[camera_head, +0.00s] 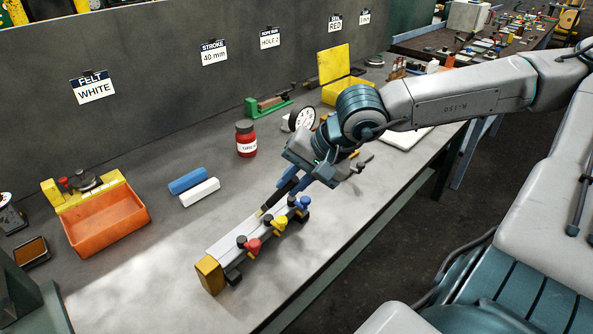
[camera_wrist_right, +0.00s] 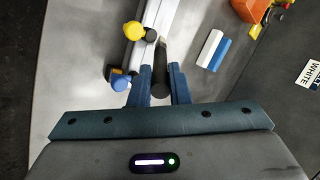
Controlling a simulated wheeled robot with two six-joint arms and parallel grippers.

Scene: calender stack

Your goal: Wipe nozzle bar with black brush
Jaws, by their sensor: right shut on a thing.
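The nozzle bar (camera_head: 232,236) is a long pale bar on the bench, with a yellow end block (camera_head: 210,274) at its near left end. Red, yellow and blue knobs line its front side; the bar also shows in the right wrist view (camera_wrist_right: 152,22). My right gripper (camera_head: 289,188) is over the bar's far right end, shut on the black brush (camera_head: 276,199). The brush slants down and left, its tip at or just over the bar's top; contact cannot be told. In the right wrist view the dark brush (camera_wrist_right: 160,68) sits between the blue fingers. My left gripper is out of view.
A blue block (camera_head: 188,180) and a white block (camera_head: 200,192) lie behind the bar. An orange bin (camera_head: 108,222) stands at left. A red jar (camera_head: 246,140) and a white dial (camera_head: 301,118) stand farther back. The bench's front edge is close to the bar.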

